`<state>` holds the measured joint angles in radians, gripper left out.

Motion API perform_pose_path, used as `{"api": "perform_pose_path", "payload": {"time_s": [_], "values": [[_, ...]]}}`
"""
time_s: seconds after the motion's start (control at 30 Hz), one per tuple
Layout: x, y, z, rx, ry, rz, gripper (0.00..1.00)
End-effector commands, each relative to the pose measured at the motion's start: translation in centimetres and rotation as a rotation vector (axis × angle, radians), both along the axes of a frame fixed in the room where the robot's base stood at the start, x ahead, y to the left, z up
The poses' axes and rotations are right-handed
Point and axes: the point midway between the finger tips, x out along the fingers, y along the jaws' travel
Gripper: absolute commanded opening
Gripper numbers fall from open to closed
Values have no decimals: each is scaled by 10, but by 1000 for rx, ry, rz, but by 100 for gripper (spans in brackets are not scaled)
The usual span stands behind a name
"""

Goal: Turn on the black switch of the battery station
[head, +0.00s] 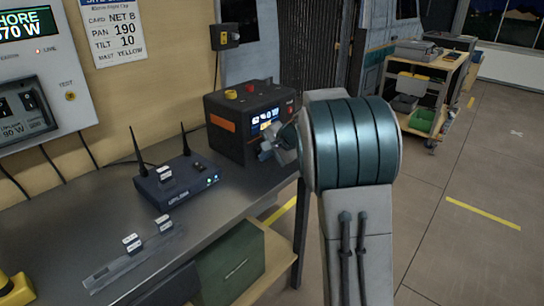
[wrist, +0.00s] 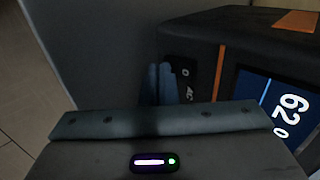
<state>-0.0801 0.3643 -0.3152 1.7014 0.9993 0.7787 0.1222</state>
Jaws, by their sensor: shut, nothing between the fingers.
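The battery station (head: 232,112) is a black box with an orange stripe and a lit display, standing on the grey bench. In the wrist view its dark body (wrist: 235,35) fills the upper right, with a lit display (wrist: 275,102) and a small black panel marked "AC" (wrist: 187,76). My gripper (head: 266,152) is at the lower front of the station in the head view. In the wrist view my gripper (wrist: 160,72) is shut and empty, its fingertips right beside the AC panel. I cannot tell whether they touch it. The black switch is not clearly visible; the fingers may hide it.
A blue router (head: 177,182) with two antennas stands left of the station on the bench (head: 85,205). Small white-topped blocks and a clear strip (head: 130,262) lie nearer. A wall box (head: 224,37) with a yellow knob hangs behind. A cart (head: 425,85) stands at the back right.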

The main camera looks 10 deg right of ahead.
Motion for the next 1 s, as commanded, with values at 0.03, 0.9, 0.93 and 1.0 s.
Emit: {"api": "perform_pose_path", "payload": {"time_s": [0.03,0.9,0.93,1.0], "values": [[0,0,0,0,0,0,0],[3,2,3,24,-32,-1,0],[3,2,4,24,-32,-1,0],[3,2,8,24,-32,-1,0]]}}
